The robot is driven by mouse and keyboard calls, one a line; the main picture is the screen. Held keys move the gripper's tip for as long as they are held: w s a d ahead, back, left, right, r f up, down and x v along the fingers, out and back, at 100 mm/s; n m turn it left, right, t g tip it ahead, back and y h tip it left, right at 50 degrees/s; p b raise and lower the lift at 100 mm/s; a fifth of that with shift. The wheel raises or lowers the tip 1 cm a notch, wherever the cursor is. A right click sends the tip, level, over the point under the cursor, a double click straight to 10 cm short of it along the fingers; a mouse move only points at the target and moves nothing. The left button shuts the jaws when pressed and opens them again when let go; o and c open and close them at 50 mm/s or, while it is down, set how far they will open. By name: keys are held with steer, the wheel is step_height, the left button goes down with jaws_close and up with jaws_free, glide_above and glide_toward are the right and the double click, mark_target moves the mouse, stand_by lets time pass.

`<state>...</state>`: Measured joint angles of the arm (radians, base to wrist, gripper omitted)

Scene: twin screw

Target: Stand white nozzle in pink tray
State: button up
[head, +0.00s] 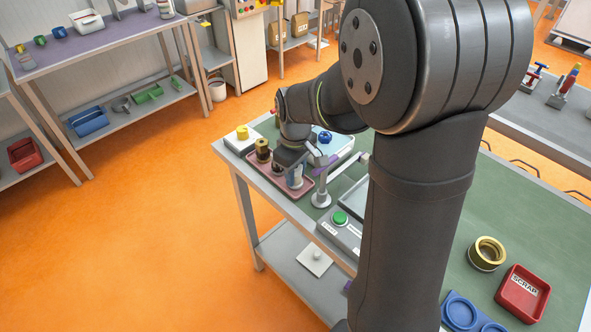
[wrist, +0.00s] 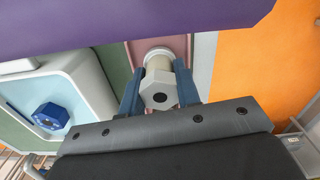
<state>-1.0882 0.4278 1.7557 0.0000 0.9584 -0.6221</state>
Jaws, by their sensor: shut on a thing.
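The white nozzle (wrist: 157,99) is between the blue fingers of my gripper (wrist: 158,76) in the wrist view. Its hexagonal end with a dark hole faces the camera, and a pale body and round white rim lie beyond. The pink tray (wrist: 182,44) is behind it; I cannot tell whether the nozzle touches the tray floor. In the head view my gripper (head: 291,160) is low over the pink tray (head: 305,187), with a pale part of the nozzle (head: 297,172) showing beneath it. The arm hides much of this area.
Brown and gold pieces (head: 262,152) stand at the tray's left. A blue hexagonal part (wrist: 51,116) sits in a pale tray beside it. A lamp-like stand (head: 321,198) rises close on the right; a purple panel (wrist: 110,25) crosses the wrist view. A green button (head: 340,217) is nearer.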

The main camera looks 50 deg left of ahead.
stand_by(0.4)
steer(key=o, duration=1.6)
steer(key=shift+r, duration=3.55)
steer(key=shift+f, duration=0.1)
steer(key=shift+f, duration=3.45)
